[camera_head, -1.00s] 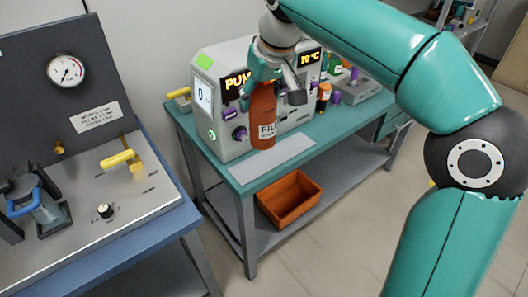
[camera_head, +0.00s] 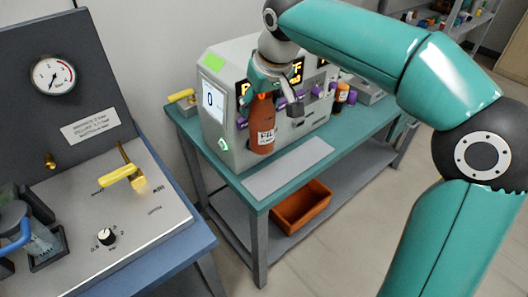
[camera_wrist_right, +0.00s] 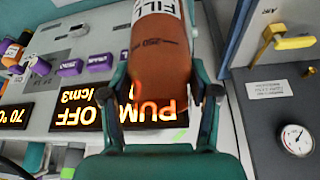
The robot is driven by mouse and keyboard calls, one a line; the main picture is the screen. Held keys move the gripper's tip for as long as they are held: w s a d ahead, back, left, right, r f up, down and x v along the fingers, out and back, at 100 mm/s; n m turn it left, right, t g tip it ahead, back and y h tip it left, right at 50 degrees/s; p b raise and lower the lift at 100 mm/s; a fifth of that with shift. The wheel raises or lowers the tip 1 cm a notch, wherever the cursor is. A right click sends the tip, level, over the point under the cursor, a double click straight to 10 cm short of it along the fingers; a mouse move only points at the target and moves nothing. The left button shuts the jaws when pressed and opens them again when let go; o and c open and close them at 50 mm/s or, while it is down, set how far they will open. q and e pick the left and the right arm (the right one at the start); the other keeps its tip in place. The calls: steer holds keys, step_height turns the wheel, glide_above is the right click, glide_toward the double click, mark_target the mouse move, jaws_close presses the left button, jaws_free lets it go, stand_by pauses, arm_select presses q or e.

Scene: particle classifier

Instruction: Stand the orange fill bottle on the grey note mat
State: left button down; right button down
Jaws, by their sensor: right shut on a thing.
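The orange fill bottle (camera_head: 262,127) is upright in the head view, with a white label marked FILL. My right gripper (camera_head: 268,88) is shut around its upper part. In the right wrist view the bottle (camera_wrist_right: 160,55) sits between the two fingers of the gripper (camera_wrist_right: 162,85). The grey note mat (camera_head: 288,167) lies flat near the front edge of the teal bench, to the right of and below the bottle in the head view. The bottle appears held above the bench; its exact height is hard to tell. My left gripper is not in view.
A pump machine (camera_head: 215,105) with a lit display stands behind the bottle. The teal bench (camera_head: 345,125) has small bottles farther right. An orange bin (camera_head: 302,205) sits on the lower shelf. A grey panel station (camera_head: 140,220) with a gauge and yellow valve stands at left.

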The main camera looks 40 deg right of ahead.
mark_target(268, 131)
step_height(268, 131, down, 13)
steer(key=shift+a+f+b, duration=0.1)
steer(key=shift+f+b, duration=0.05)
steer(key=shift+b, duration=0.8)
steer(key=shift+f, duration=0.1)
steer(key=shift+c, duration=1.4)
jaws_free()
steer(key=p+v, duration=0.1)
steer(key=v, duration=1)
steer(key=shift+s+r, duration=0.15)
steer(key=shift+r, duration=0.2)
steer(key=shift+s+r, duration=0.1)
steer(key=shift+r, duration=0.05)
